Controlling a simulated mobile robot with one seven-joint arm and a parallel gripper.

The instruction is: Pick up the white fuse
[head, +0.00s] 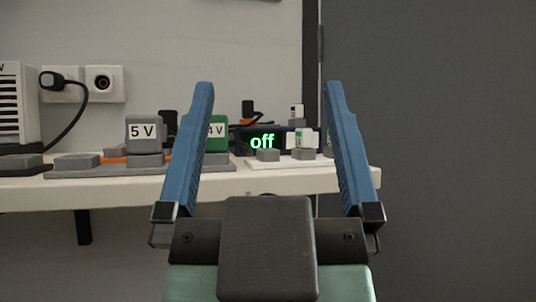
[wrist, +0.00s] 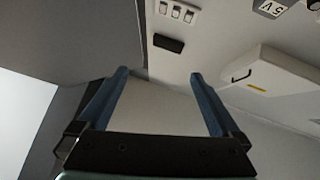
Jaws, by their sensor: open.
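My gripper (head: 267,87) is open and empty, its two blue fingers spread wide and upright in front of the shelf. Between the fingers, near the right one, a small white block with a green mark (head: 305,138) stands on a grey base; it looks like the white fuse, though I cannot be sure.
A black display reading "off" (head: 262,141) stands beside the white block. A grey 5 V block (head: 144,134) and a partly hidden green block (head: 217,139) stand left on the pale shelf (head: 110,190). A dark grey panel (head: 440,150) fills the right. The wrist view shows a white handled box (wrist: 275,75).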

